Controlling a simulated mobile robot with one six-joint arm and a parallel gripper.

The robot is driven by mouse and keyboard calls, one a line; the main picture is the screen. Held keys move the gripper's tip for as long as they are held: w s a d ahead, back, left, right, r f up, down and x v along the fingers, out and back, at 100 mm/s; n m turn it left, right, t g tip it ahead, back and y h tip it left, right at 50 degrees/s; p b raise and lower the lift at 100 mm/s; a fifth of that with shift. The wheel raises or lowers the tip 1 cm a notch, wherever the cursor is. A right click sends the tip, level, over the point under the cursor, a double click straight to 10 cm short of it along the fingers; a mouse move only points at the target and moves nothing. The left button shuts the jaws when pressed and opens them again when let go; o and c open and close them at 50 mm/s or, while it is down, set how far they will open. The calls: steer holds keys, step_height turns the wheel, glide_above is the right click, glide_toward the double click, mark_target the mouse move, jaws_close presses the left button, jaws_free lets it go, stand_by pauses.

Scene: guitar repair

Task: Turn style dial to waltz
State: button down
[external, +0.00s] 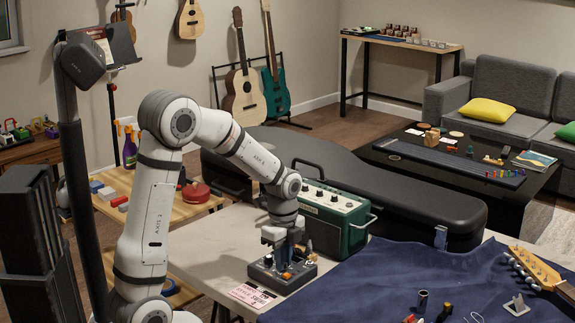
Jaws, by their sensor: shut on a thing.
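A small dark grey box with knobs and small controls (298,278) sits on the light worktable. My gripper (283,258) points down over the middle of its top face and is shut on the style dial there. The fingers hide the dial, so its pointer and the setting it shows cannot be read. An orange control shows just below the fingers.
A printed pink-and-white card (253,294) lies at the box's front left. A green amplifier (335,217) stands close behind it, before a black guitar case (400,185). A blue cloth (385,275) with small tools and a guitar headstock (537,268) lies to the right.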

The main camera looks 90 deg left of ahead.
steer(key=shift+m, duration=1.2)
steer(key=c, duration=1.6)
jaws_free()
steer(key=shift+c, duration=0.2)
steer(key=shift+r+p, duration=0.85)
steer(key=shift+r, duration=3.05)
